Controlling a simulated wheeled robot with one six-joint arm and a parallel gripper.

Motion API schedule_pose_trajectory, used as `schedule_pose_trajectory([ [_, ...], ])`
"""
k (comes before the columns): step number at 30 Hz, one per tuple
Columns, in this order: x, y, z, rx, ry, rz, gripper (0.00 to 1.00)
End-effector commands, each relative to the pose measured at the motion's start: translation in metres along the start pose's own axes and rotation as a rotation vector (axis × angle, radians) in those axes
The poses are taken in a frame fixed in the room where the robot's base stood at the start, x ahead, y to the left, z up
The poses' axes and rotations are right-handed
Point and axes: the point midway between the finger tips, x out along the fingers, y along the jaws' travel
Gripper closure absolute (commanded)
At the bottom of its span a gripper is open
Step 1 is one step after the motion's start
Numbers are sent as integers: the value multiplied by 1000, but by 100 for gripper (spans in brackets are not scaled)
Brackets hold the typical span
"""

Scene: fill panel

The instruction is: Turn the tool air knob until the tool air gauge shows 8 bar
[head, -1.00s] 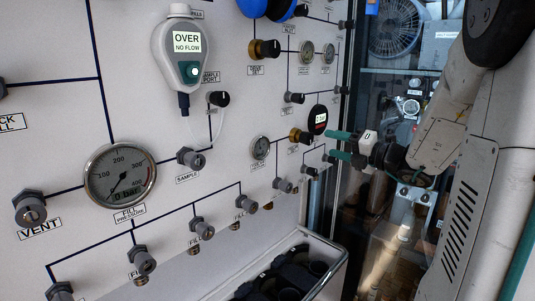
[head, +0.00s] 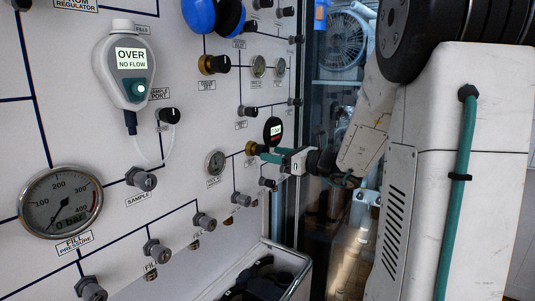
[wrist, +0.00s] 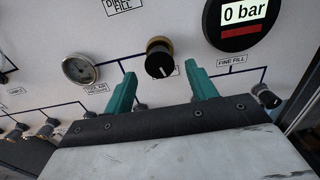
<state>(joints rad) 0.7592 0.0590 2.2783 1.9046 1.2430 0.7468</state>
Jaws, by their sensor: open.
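A brass knob with a black cap and white mark (wrist: 159,57) sits on the panel; I take it for the tool air knob, but its own label is hidden. It also shows in the head view (head: 252,148). My gripper (wrist: 160,76) is open, its teal fingers on either side of the knob, tips just below it in the wrist view; I cannot tell whether they touch it. In the head view my gripper (head: 266,154) is close to the knob. A small round gauge (wrist: 77,69), its label apparently tool air pressure, is left of the knob; its reading is too small to tell.
A dark round display (wrist: 237,15) reading 0 bar is right of the knob. Several grey valves (head: 240,199) line the lower panel. A grey bin (head: 290,285) stands below. A detector (head: 130,65) reading OVER NO FLOW hangs upper left.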

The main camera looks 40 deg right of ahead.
Motion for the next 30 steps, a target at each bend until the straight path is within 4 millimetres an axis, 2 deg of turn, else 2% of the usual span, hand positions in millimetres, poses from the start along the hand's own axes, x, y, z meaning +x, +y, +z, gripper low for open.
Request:
schedule_pose_trajectory([
  [3, 18, 0, 0, 0, 0, 2, 43],
  [6, 27, 1, 0, 1, 0, 3, 43],
  [16, 32, 0, 0, 2, 0, 0, 43],
  [17, 32, 0, 0, 2, 0, 0, 46],
  [21, 32, 0, 0, 2, 0, 0, 85],
  [22, 32, 0, 0, 2, 0, 0, 88],
  [26, 32, 0, 0, 8, 0, 0, 88],
  [30, 31, 0, 0, 101, 0, 0, 88],
])
